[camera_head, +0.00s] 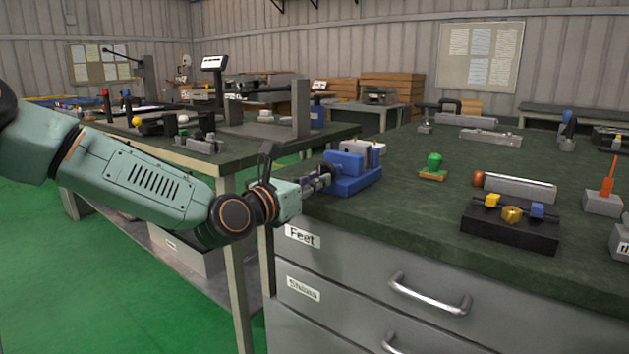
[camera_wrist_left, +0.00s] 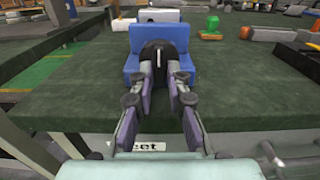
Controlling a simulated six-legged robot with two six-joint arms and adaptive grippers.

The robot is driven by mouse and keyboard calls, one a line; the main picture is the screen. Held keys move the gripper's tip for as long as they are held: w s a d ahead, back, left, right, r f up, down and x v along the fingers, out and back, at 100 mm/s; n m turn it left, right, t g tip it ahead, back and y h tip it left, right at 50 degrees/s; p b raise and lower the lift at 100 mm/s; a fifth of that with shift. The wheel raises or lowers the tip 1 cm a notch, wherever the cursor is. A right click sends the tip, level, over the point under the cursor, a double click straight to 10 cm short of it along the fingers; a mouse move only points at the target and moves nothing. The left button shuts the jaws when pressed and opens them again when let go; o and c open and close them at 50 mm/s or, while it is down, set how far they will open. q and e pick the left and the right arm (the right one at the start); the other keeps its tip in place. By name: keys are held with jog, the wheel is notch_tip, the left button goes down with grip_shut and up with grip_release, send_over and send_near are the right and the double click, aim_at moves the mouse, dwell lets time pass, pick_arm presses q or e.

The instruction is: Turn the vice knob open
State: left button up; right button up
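The blue vice (camera_head: 350,181) sits at the near left corner of the right workbench, with a pale block behind it. In the left wrist view the vice (camera_wrist_left: 185,66) is straight ahead, with a dark round knob (camera_wrist_left: 158,49) on its near face. My left gripper (camera_head: 318,182) reaches the vice from the left, level with it. In the left wrist view the left gripper's fingertips (camera_wrist_left: 159,76) stand apart, one on each side of the knob's lower part. Whether they press on it cannot be told. My right gripper is not in view.
The green-topped workbench (camera_head: 400,205) has drawers below. A green-knobbed piece (camera_head: 433,167) and a black block with coloured knobs (camera_head: 510,222) stand right of the vice. A second cluttered bench (camera_head: 227,157) stands to the left, across a gap.

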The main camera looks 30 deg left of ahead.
pick_arm(q)
jog(key=o, duration=0.4)
jog(key=shift+r, duration=0.1)
